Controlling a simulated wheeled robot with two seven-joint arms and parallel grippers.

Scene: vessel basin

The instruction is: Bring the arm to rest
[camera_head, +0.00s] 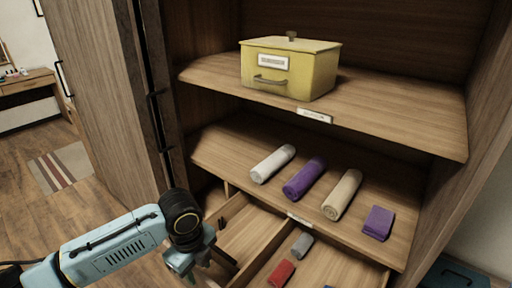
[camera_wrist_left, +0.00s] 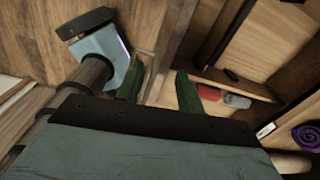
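In the head view, my left arm reaches in from the lower left. Its gripper (camera_head: 200,264) is low, beside the front of an open drawer (camera_head: 250,238). In the left wrist view its two green fingers (camera_wrist_left: 160,85) stand apart with a gap, and I see no object held between them. A wooden edge shows behind the gap; I cannot tell whether a finger touches it. My right gripper does not show.
The open drawer holds a red roll (camera_head: 281,273) and a grey roll (camera_head: 302,245). Above are a shelf with a white roll (camera_head: 272,164), purple roll (camera_head: 304,178), beige roll (camera_head: 342,195) and folded purple cloth (camera_head: 378,223), and a yellow box (camera_head: 310,75). Floor (camera_head: 110,205) is open at left.

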